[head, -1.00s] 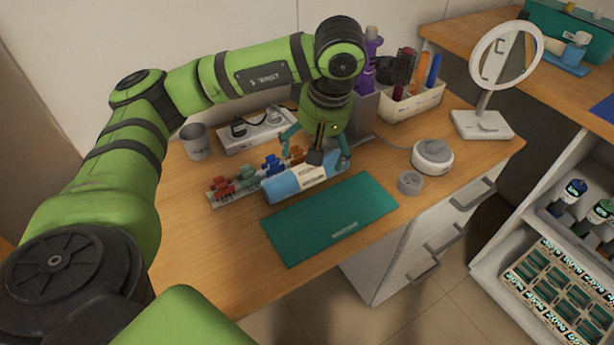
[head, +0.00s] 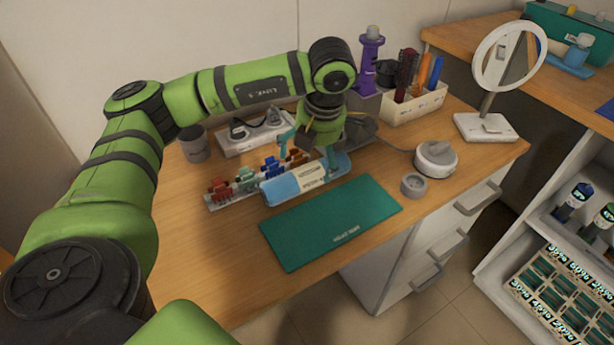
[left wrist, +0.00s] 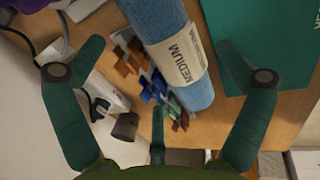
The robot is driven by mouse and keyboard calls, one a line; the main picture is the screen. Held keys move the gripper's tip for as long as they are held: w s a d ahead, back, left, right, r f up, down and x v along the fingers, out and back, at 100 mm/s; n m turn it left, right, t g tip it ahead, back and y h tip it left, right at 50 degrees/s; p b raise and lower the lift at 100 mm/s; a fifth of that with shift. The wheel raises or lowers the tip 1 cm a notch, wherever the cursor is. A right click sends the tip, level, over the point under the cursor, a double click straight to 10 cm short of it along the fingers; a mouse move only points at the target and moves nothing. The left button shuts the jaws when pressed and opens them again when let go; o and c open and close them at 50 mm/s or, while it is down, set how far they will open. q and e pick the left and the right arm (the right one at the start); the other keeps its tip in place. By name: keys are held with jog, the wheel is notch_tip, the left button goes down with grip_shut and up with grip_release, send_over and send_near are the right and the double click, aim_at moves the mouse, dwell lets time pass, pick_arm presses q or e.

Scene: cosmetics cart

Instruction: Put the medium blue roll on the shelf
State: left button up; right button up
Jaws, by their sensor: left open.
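The medium blue roll (head: 283,190) lies on its side on the wooden cart top, behind the green mat (head: 332,222). Its pale label reads MEDIUM in the left wrist view, where the roll (left wrist: 182,50) lies between my spread fingers. My left gripper (head: 310,160) is open, above and around the right part of the roll. In the wrist view its fingers stand apart from the roll on both sides. The shelf unit (head: 500,262) stands at the right, holding bottles and a tray of boxes. My right gripper is not in view.
A rack of coloured clips (head: 220,192) lies right behind the roll. A grey cup (head: 195,143), a brush holder (head: 412,105), a round white device (head: 435,160) and a mirror (head: 508,55) stand around it. The left front of the cart top is clear.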

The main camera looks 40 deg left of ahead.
aim_at(308, 166)
pick_arm(q)
jog(key=x, duration=0.3)
jog(key=shift+s+a+f, duration=0.1)
jog(key=shift+s+f, duration=0.25)
jog(key=shift+f, duration=0.1)
jog(key=shift+a+f, duration=0.1)
jog(key=shift+f, duration=0.35)
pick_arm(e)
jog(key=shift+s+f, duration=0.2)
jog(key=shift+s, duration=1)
